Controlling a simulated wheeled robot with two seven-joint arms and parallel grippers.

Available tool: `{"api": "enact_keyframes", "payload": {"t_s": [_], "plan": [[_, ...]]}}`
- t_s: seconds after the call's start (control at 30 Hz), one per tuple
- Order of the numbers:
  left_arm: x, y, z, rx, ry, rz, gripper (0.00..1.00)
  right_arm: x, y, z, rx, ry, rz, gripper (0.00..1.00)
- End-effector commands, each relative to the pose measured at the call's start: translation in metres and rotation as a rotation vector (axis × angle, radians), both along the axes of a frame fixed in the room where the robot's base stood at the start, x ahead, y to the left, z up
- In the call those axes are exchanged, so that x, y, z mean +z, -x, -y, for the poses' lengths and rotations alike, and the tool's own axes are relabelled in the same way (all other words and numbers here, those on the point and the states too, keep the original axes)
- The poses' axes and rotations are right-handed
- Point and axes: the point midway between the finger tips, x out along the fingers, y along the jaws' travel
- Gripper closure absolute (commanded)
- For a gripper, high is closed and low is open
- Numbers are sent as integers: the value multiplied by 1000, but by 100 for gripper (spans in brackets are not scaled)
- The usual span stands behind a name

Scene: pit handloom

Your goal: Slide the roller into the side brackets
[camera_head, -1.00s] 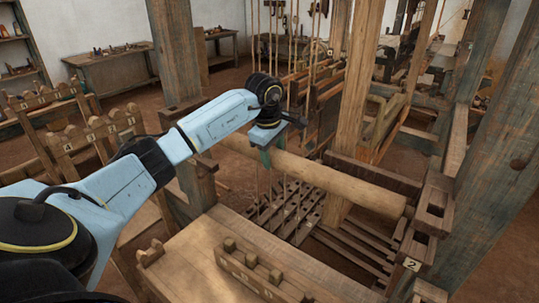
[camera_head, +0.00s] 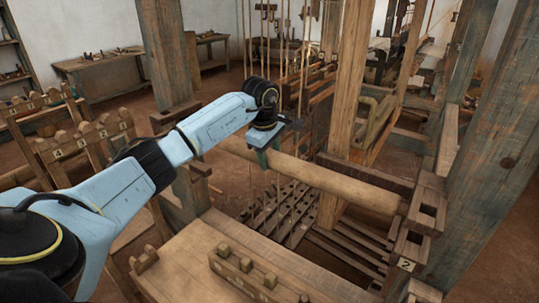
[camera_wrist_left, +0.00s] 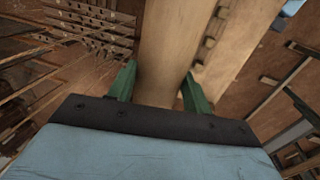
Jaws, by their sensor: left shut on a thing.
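The roller (camera_head: 335,182) is a pale, round wooden beam. It lies slantwise across the loom frame in the head view, with its right end next to the right wooden bracket (camera_head: 427,205). I cannot tell whether that end is seated in the bracket. My left gripper (camera_head: 266,155) is shut on the roller nearer its left end, from above. In the left wrist view its green fingers (camera_wrist_left: 160,90) stand on both sides of the roller (camera_wrist_left: 172,45). The roller's left end is partly hidden behind my left forearm, near a dark left post (camera_head: 190,185). My right gripper is out of view.
A bench board (camera_head: 205,265) with a pegged wooden block (camera_head: 245,275) lies in front. Slatted treadles (camera_head: 285,210) and hanging cords lie below and behind the roller. Thick posts (camera_head: 345,100) stand close by. A numbered rack (camera_head: 85,145) stands at left.

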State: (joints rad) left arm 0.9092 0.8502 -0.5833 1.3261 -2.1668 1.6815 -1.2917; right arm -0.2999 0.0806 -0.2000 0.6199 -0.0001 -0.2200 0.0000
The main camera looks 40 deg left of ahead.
Motion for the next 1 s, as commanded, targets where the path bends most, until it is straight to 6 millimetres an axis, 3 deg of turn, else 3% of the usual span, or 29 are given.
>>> {"api": "enact_keyframes", "payload": {"t_s": [0.03,0.23,0.57,0.77,1.0], "plan": [[4,-1,0,1,1,8,49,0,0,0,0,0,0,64],[2,-1,0,0,0,5,25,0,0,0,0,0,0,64],[2,1,0,0,-1,-2,25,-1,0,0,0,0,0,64],[34,6,0,-1,-2,5,25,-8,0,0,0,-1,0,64],[88,16,1,0,-1,7,25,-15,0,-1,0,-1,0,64]]}}
